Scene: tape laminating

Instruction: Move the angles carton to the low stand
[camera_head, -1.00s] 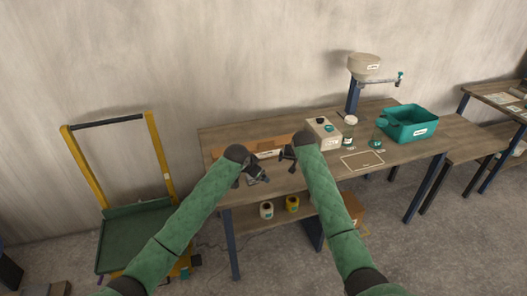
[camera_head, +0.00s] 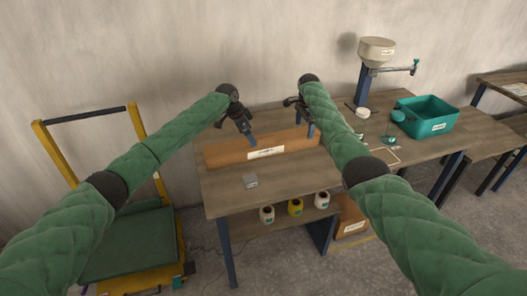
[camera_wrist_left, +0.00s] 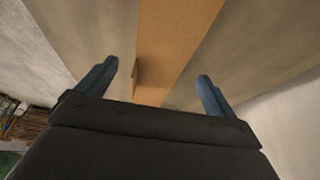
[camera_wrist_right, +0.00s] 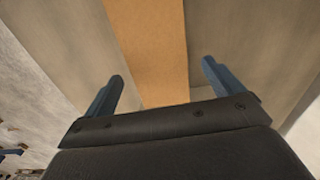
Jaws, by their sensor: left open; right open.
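The angles carton seems to be the long, narrow brown carton (camera_head: 228,155) with a white label, lying along the back of the near table. It also shows as an orange-brown strip in the left wrist view (camera_wrist_left: 175,45) and the right wrist view (camera_wrist_right: 150,45). My left gripper (camera_head: 246,130) is open above its left-middle part. My right gripper (camera_head: 304,117) is open above its right end. In both wrist views the strip runs between the parted fingers, with no visible grip on it. I cannot tell for sure which thing is the low stand.
A yellow-framed trolley with a green deck (camera_head: 130,244) stands left of the table (camera_head: 290,172). A small grey block (camera_head: 250,182) lies in front of the carton. Several jars stand on the shelf below, beside another carton (camera_head: 350,222). A teal bin (camera_head: 428,119) is at the right.

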